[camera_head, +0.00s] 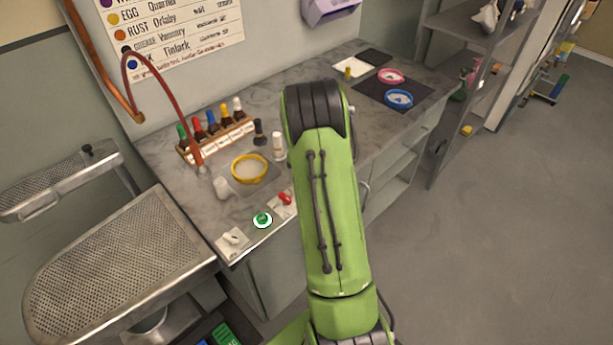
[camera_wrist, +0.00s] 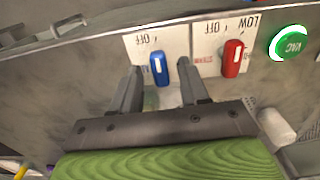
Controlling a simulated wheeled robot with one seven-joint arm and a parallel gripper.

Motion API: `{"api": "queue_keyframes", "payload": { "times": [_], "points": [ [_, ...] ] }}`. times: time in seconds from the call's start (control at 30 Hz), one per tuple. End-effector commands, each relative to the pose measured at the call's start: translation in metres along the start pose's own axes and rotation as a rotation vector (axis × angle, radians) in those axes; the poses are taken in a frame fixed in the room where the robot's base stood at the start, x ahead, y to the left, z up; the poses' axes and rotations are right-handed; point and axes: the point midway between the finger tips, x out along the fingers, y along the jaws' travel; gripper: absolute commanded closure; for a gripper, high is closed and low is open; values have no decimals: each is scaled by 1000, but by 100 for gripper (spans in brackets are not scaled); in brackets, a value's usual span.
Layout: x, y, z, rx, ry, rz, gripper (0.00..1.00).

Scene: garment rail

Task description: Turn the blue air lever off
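The blue lever (camera_wrist: 159,69) sits on a pale plate (camera_wrist: 140,45) with upside-down lettering that includes OFF. Its handle runs nearly upright in the wrist view, with a white stripe along it. My gripper (camera_wrist: 160,75) is open, with one finger on each side of the blue lever in the picture. Gaps show between the fingers and the lever; whether the tips reach its depth I cannot tell. In the head view my green arm hides the blue lever and my gripper.
A red lever (camera_wrist: 233,57) is close beside the blue one, then a green VAC button (camera_wrist: 290,43). In the head view, the red lever (camera_head: 286,198) and green button (camera_head: 262,220) line the counter's front edge. Bottles (camera_head: 212,125) and a yellow-rimmed dish (camera_head: 249,168) stand behind.

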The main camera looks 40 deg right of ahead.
Motion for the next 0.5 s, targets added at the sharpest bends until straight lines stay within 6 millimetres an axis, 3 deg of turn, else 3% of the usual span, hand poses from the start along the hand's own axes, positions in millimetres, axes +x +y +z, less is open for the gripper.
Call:
{"api": "queue_keyframes", "payload": {
  "times": [0.27, 0.5],
  "points": [
    [-10, 0, 0, 1, 0, 0, 55],
    [-74, 1, -1, 1, 4, 3, 55]
  ]
}}
